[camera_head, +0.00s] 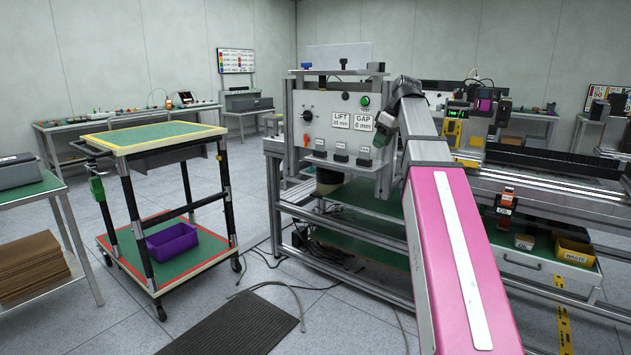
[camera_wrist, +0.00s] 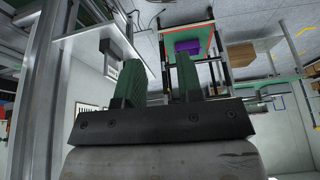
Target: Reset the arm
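My arm, with a large pink link, reaches up from the lower right of the head view and bends at its top. My gripper (camera_head: 379,140) is at its far end, in front of the right part of a grey control panel (camera_head: 326,128). In the wrist view, my gripper (camera_wrist: 159,80) has two green fingers apart, with nothing between them. Whether it touches the panel cannot be told from the head view.
A wheeled cart (camera_head: 150,137) with a purple bin (camera_head: 172,241) stands left. A rail bench (camera_head: 560,188) with a yellow bin (camera_head: 574,251) runs right. Cables (camera_head: 290,288) and a dark mat (camera_head: 237,325) lie on the floor. Floor between cart and bench is fairly open.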

